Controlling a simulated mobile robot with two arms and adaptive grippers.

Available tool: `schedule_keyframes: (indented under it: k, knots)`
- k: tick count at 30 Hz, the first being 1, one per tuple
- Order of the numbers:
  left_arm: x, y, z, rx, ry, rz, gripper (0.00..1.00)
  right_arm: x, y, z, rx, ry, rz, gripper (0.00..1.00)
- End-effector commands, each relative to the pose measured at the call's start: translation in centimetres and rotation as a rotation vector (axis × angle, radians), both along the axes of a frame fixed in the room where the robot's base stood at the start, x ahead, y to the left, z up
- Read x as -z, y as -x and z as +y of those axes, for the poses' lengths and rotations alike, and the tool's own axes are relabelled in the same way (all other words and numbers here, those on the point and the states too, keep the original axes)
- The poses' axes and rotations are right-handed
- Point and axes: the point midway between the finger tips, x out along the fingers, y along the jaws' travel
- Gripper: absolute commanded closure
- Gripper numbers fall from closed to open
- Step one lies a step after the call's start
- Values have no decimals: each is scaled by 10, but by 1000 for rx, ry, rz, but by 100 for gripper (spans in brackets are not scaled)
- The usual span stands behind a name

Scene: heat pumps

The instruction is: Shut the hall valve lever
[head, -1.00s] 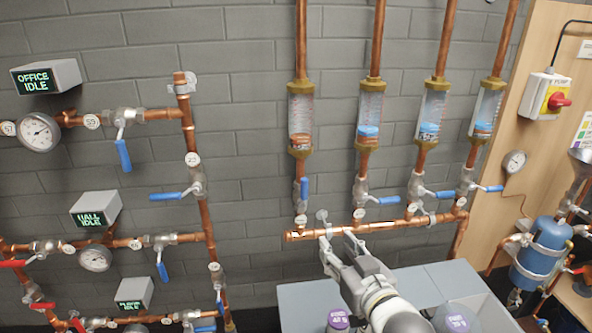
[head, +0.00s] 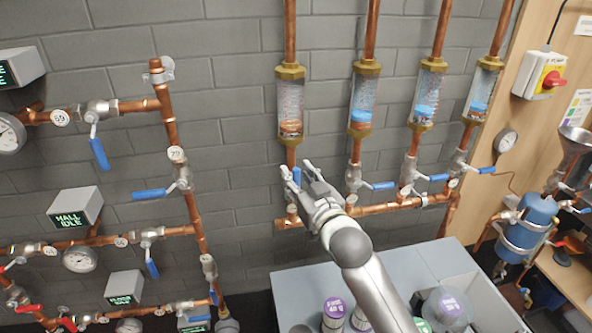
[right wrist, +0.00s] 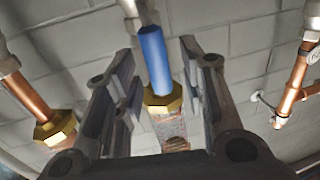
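A box reading HALL IDLE (head: 75,207) hangs at left in the head view. A blue lever (head: 152,268) on the pipe beside it hangs down, across that pipe. My right gripper (head: 296,168) is at the leftmost valve under the glass flow tubes. Its blue lever (head: 297,177) points up along the vertical pipe. In the right wrist view this blue lever (right wrist: 154,58) lies between the two open fingers of the right gripper (right wrist: 155,85), with gaps on both sides. The frames show no label tying this lever to the hall. My left gripper is out of view.
Several flow tubes (head: 361,97) with blue-lever valves stand right of my gripper, above a copper manifold (head: 378,208). A grey bench (head: 300,285) with purple-capped bottles (head: 335,310) is below. A red-and-yellow switch (head: 540,76) is at right.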

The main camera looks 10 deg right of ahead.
Motion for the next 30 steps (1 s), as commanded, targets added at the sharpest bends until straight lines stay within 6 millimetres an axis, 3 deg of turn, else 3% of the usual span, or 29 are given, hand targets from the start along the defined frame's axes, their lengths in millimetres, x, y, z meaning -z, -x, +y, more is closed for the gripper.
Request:
schedule_keyframes:
  k: [4, 14, 23, 30]
  knots:
    - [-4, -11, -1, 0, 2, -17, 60, 0, -10, 2, 0, 0, 1, 62]
    - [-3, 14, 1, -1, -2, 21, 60, 0, -13, 3, 0, 0, 0, 62]
    - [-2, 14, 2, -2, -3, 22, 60, 1, -13, 3, 0, 0, 1, 98]
    - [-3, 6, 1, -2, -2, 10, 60, 1, -13, 3, 0, 0, 1, 100]
